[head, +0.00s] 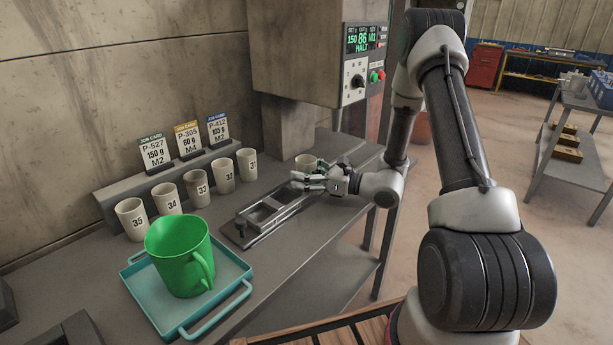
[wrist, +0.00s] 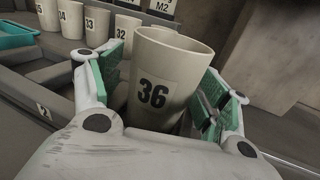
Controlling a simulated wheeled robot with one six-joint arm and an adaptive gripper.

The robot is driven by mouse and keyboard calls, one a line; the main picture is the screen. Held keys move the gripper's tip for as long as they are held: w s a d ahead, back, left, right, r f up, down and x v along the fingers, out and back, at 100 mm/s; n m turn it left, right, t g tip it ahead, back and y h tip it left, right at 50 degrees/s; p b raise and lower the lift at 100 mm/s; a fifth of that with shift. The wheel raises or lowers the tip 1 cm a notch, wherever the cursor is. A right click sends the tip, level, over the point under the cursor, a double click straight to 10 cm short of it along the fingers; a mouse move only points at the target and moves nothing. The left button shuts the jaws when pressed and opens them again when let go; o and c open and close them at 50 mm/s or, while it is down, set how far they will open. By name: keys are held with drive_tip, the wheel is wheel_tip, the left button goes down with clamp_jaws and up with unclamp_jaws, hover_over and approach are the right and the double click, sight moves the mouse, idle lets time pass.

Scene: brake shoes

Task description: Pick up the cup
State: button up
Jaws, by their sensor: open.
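A cream cup marked 36 (wrist: 165,80) stands between the two fingers of my gripper (wrist: 168,68) in the wrist view. The fingers are open, with green pads on either side of the cup; I cannot tell whether either pad touches it. The cup's lower part is hidden by my gripper in both views. Several similar cups, numbered 31 to 35 (head: 196,188), stand in a row to the left.
A large green mug (head: 175,255) sits in a teal tray (head: 240,268) at the front left. A grey metal fixture (head: 265,215) lies on the bench (head: 290,250) beside my gripper. Job cards (head: 187,140) stand on a ledge. A machine with control panel (head: 365,65) overhangs the back.

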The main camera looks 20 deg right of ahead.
drive_tip(key=c, duration=1.2)
drive_tip(key=shift+r, duration=0.15)
